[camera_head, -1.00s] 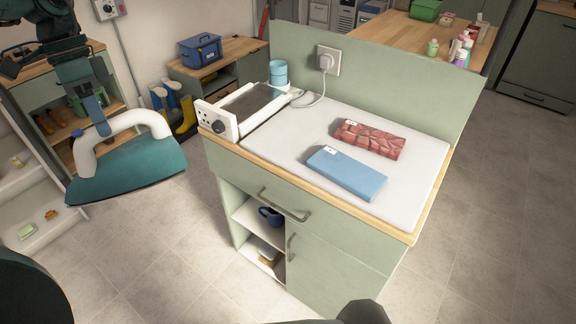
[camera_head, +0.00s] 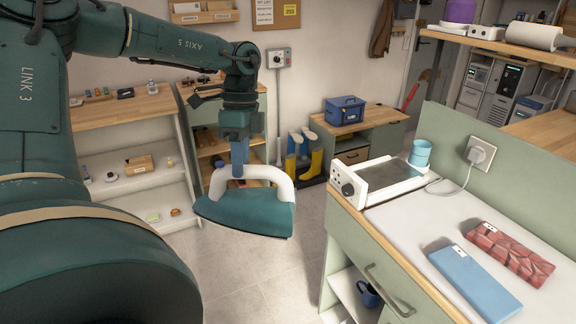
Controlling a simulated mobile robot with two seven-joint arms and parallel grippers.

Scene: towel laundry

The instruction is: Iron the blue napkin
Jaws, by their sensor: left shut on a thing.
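The blue napkin (camera_head: 472,283) lies folded flat on the white ironing surface (camera_head: 436,212), with a small white tag on it. My left gripper (camera_head: 237,171) is shut on the white handle of the teal iron (camera_head: 243,208). It holds the iron in the air over open floor, left of the cabinet and well away from the napkin. My right gripper is out of view.
A red patterned napkin (camera_head: 511,253) lies right of the blue one. The iron's stand (camera_head: 395,180) with a control box sits at the surface's far left end, near a blue cup (camera_head: 420,152). A cord runs to the wall socket (camera_head: 480,154). Shelves (camera_head: 125,122) stand at left.

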